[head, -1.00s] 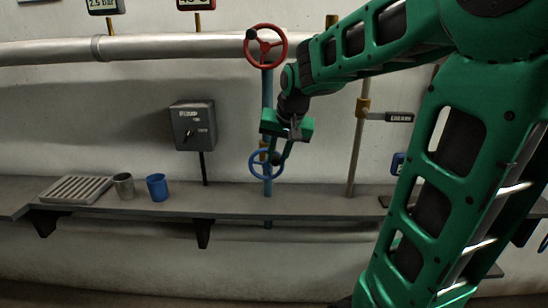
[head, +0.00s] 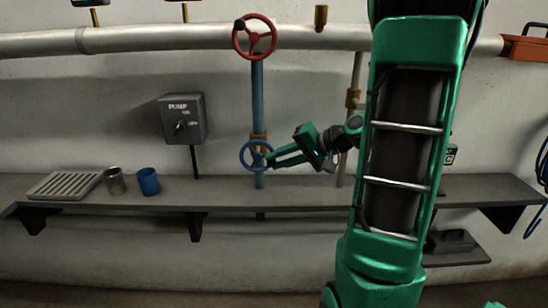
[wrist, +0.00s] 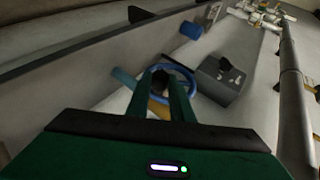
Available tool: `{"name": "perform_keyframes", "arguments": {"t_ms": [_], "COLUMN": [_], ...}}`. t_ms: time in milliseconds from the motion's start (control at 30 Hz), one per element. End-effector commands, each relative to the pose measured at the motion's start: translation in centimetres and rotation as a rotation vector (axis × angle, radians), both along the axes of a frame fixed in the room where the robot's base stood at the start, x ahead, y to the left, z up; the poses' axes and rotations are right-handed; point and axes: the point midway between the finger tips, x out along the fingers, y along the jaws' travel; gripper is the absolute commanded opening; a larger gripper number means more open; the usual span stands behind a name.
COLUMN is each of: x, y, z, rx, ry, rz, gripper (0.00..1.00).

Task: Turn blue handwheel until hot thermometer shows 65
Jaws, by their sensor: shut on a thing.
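The blue handwheel (head: 243,148) sits on the vertical blue pipe above the shelf. In the wrist view its blue ring (wrist: 186,70) shows beyond and around my fingers. My gripper (head: 271,159) reaches in from the right, its fingertips at the right side of the wheel. It is shut on the wheel's dark knob, which the fingers mostly hide; the gripper also shows in the wrist view (wrist: 163,76). At the top left of the head view only the bottom edges of the displays show, so no thermometer reading can be read.
A red handwheel (head: 271,37) is higher on the same pipe. A grey switch box (head: 184,118) is on the wall to the left. A blue cup (head: 148,182), a metal cup (head: 115,181) and a grate (head: 64,186) stand on the shelf (head: 225,192).

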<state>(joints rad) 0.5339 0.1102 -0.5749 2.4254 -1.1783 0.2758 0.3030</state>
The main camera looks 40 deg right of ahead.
Motion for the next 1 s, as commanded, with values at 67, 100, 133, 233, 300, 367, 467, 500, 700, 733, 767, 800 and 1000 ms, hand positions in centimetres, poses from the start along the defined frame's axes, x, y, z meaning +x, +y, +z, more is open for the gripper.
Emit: {"name": "perform_keyframes", "arguments": {"t_ms": [67, 100, 133, 233, 300, 367, 467, 500, 700, 733, 767, 800, 1000], "x": [-0.1, -0.1, -0.2, -0.2, -0.2, -0.2, -0.2, -0.2, -0.1, -0.1, -0.1, -0.1, -0.1], "y": [-0.3, -0.3, -0.3, -0.3, -0.3, -0.3, -0.3, -0.2, -0.2, -0.2, -0.2, -0.2, -0.2], "z": [-0.6, -0.8, -0.8, -1.1, -1.3, -1.4, -1.5, -1.5, -1.6, -1.6, -1.6, -1.6, -1.6], "rx": [0.042, 0.060, 0.072, 0.107, 0.129, 0.143, 0.163, 0.167, 0.182, 0.182, 0.183, 0.183, 0.183], "ry": [-0.020, -0.033, -0.043, -0.070, -0.086, -0.097, -0.112, -0.117, -0.129, -0.129, -0.129, -0.129, -0.129], "rz": [-0.007, -0.005, -0.008, -0.006, -0.005, -0.004, -0.002, -0.001, 0.000, 0.000, 0.000, 0.000, 0.001], "gripper": [0.00, 0.00, 0.00, 0.00, 0.00, 0.00, 0.00, 0.00, 0.00, 0.00, 0.00, 0.00, 0.00]}}
